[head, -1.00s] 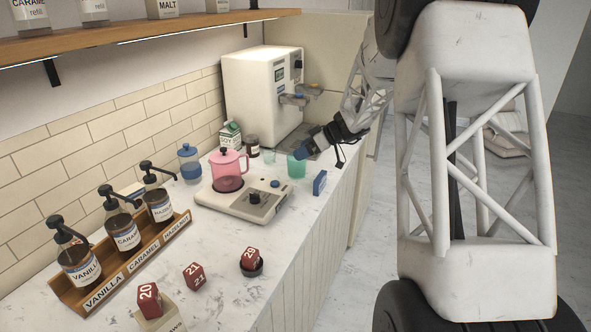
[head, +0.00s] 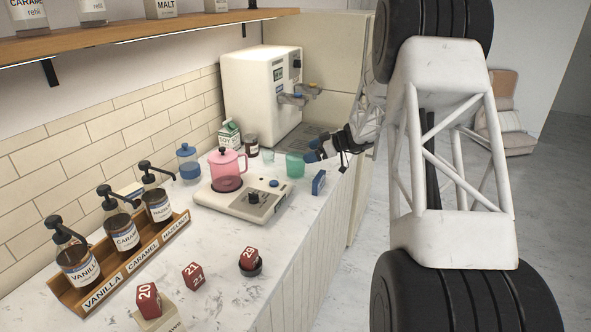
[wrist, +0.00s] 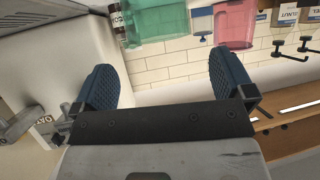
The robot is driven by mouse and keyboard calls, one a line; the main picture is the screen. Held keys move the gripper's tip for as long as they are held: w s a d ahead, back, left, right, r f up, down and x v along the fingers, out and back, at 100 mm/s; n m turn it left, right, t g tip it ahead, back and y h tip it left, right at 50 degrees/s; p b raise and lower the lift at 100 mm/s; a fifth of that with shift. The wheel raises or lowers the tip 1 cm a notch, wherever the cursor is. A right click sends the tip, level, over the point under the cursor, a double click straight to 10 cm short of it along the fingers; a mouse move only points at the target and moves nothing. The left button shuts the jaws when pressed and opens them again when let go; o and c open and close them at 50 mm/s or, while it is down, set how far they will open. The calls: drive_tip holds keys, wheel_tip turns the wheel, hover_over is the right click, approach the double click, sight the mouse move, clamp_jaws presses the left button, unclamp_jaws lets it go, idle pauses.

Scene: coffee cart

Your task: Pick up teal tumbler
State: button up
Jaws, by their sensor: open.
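Whether a fingertip touches the tumbler I cannot tell.
A pink kettle (head: 228,165) stands on the white base (head: 236,205), left of the tumbler. A small clear cup (head: 268,157) is close behind left. The coffee machine (head: 248,95) stands behind.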

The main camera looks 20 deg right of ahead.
sight(296, 157)
drive_tip(key=shift+x, duration=0.95)
drive_tip(key=shift+x, duration=2.55)
drive_tip(key=shift+f, duration=0.15)
drive_tip(key=c, duration=0.9)
